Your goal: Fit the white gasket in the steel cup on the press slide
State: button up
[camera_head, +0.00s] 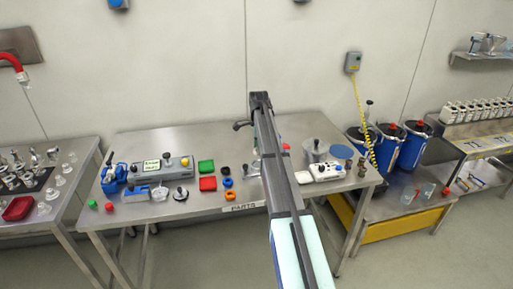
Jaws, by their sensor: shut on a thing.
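My arm runs up the middle of the picture and ends in a dark joint above the back of the steel table (135,145). I cannot make out my gripper's fingers, and the arm hides part of the table behind it. I cannot pick out the white gasket. A small grey metal device (251,171) stands just left of the arm, partly covered by it. I cannot tell whether it is the press, and I see no steel cup on a slide for certain.
A lidded steel pot (315,151) and white device (326,171) stand right.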

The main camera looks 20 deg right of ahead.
aim_at(258, 164)
jog(key=shift+a+f+b, duration=0.1)
jog(key=shift+f+b, duration=0.85)
jog(key=shift+f, duration=1.75)
jog(key=shift+f, duration=0.6)
dwell(0.4)
jog(key=o, duration=1.4)
jog(key=shift+r, duration=0.15)
notch_tip(258, 164, up, 7)
jog(key=p, duration=0.3)
dwell(0.5)
